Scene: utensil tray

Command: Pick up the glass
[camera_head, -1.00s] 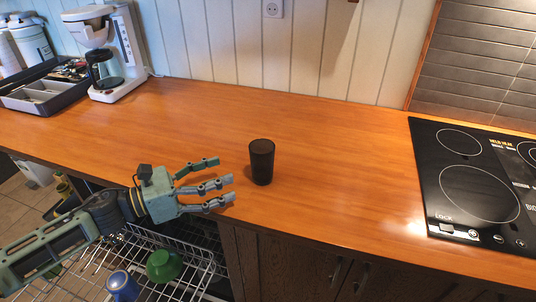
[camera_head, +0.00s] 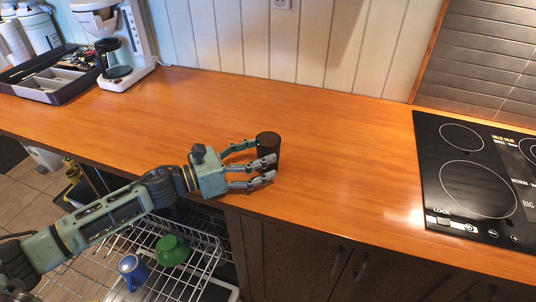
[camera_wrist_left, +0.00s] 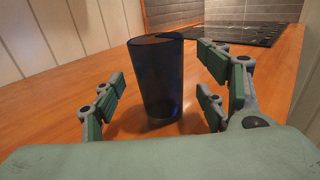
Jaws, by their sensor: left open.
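The glass (camera_head: 268,146) is a dark, upright tumbler on the wooden counter, partly hidden by fingers in the head view. My left gripper (camera_head: 258,164) is around it, with one finger on its far side and two on its near side. In the left wrist view the glass (camera_wrist_left: 156,80) stands between the spread fingers of the gripper (camera_wrist_left: 160,105). Gaps show on both sides there, so the gripper is open and not closed on it. My right gripper is not in view.
The wooden counter (camera_head: 340,150) is clear around the glass. A black cooktop (camera_head: 470,180) lies at the right. A coffee maker (camera_head: 115,45) and a grey utensil tray (camera_head: 60,82) stand at the back left. A dish rack (camera_head: 205,255) with a green bowl (camera_head: 172,250) and blue cup (camera_head: 132,270) is below the counter edge.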

